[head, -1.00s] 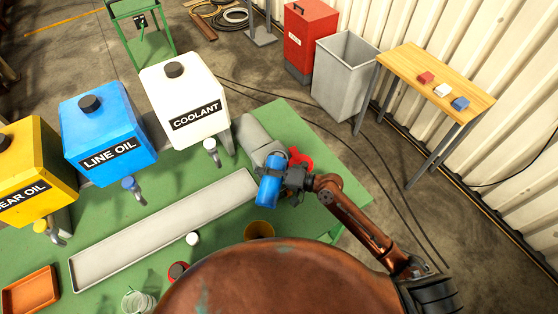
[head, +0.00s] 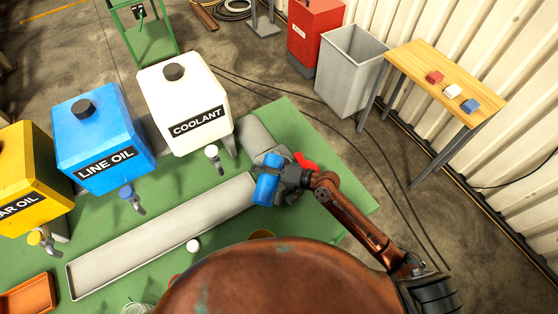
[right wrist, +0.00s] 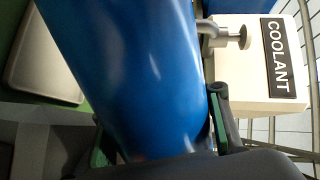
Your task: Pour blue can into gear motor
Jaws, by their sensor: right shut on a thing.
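The blue can (head: 266,182) is held in my right gripper (head: 284,178), above the green table. It looks somewhat tilted in the head view. In the right wrist view the can (right wrist: 135,70) fills the middle, with the gripper's fingers (right wrist: 160,135) on either side of it. A grey rounded body (head: 258,135), seemingly the gear motor, lies just behind the can and gripper, which partly cover it. A red part (head: 305,162) shows beside the gripper. Its opening, and any liquid, cannot be seen. My left gripper is not in view.
Coolant (head: 185,105), line oil (head: 100,140) and gear oil (head: 30,175) tanks with taps stand left of the can. A long grey tray (head: 150,245) lies in front of them. My own body hides the table's near part.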

